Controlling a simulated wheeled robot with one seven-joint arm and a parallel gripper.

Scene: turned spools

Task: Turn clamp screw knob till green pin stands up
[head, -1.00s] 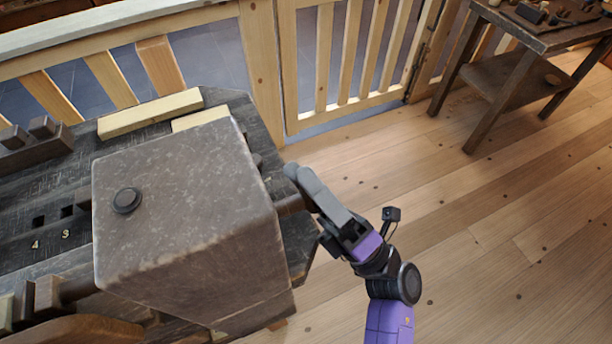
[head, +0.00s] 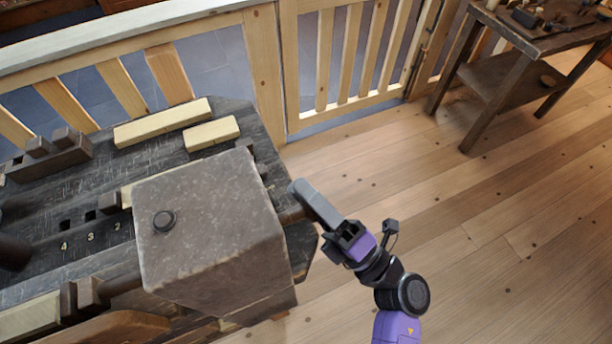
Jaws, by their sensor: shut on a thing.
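My gripper (head: 304,192) is at the right side of a large grey block (head: 212,205) on the dark bench. Its fingers are shut at the block's right side, where a short brown stub (head: 289,211) shows. The clamp screw knob itself is hidden behind the fingers, so its turn cannot be read. I see no green pin in this view. A small dark round button (head: 164,220) sits on the block's top face.
The dark bench (head: 60,262) carries pale wood strips (head: 163,123), a shorter pale piece (head: 211,134) and numbered square holes. A wooden fence (head: 265,80) stands behind. A side table (head: 540,40) is at the upper right. The plank floor on the right is clear.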

